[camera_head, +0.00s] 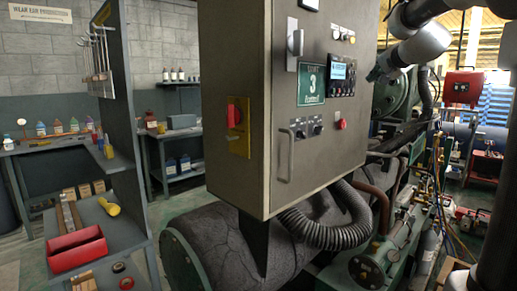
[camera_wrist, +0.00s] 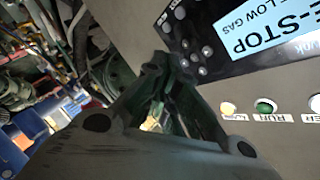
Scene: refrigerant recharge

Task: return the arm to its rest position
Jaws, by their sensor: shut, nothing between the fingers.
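My arm (camera_head: 420,45) reaches in from the upper right in the head view. My gripper (camera_head: 374,74) is at the right edge of the grey control cabinet (camera_head: 262,110), close to its screen and buttons. In the wrist view my gripper (camera_wrist: 172,62) has its dark fingertips together with nothing held. The screen (camera_wrist: 270,35) reads "E-STOP" and "LOW GAS" and appears tilted there. It also shows small in the head view (camera_head: 338,71). I cannot tell the exact gap between the fingertips and the panel.
Green machinery and pipes (camera_head: 390,240) stand at the right. At the left is a workbench shelf with a red tray (camera_head: 77,250). A red switch (camera_head: 234,115) sticks out from the cabinet's side.

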